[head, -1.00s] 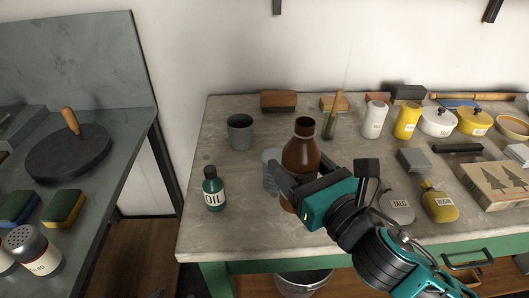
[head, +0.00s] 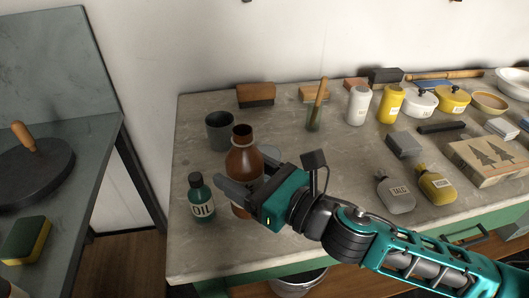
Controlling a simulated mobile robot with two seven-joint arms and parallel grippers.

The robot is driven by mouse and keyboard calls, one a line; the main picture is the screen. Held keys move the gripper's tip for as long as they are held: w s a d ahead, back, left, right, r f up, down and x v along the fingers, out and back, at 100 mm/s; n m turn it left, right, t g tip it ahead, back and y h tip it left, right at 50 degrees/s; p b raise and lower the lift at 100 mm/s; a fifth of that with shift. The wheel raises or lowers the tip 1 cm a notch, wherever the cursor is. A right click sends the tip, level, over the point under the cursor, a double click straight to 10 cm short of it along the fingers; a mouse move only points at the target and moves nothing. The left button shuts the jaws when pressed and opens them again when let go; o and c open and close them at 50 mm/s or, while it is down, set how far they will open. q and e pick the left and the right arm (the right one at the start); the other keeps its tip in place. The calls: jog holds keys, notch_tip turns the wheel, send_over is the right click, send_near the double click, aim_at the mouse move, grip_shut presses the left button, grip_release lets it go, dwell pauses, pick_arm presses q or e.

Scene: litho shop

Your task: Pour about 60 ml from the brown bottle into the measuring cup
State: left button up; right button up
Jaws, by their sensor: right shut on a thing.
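The brown bottle (head: 243,160) stands upright, open at the top, over the left part of the worktop. My right gripper (head: 240,192) is shut around its body from the right. Its base is partly hidden, so I cannot tell whether it touches the table. A dark grey cup (head: 220,131) stands just behind it to the left. A pale, bluish see-through vessel (head: 270,152) shows partly behind the bottle and gripper on the right. I cannot tell for sure which of these is the measuring cup. My left gripper is not in view.
A green oil bottle (head: 201,197) stands close left of the brown bottle. A wooden brush (head: 256,95) and a jar with a stick (head: 314,117) are behind. Bottles and pots fill the right side. The worktop (head: 340,160) has free room in the middle.

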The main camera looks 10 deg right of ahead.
jog(key=shift+r+m, duration=0.2)
jog(key=shift+m, duration=0.2)
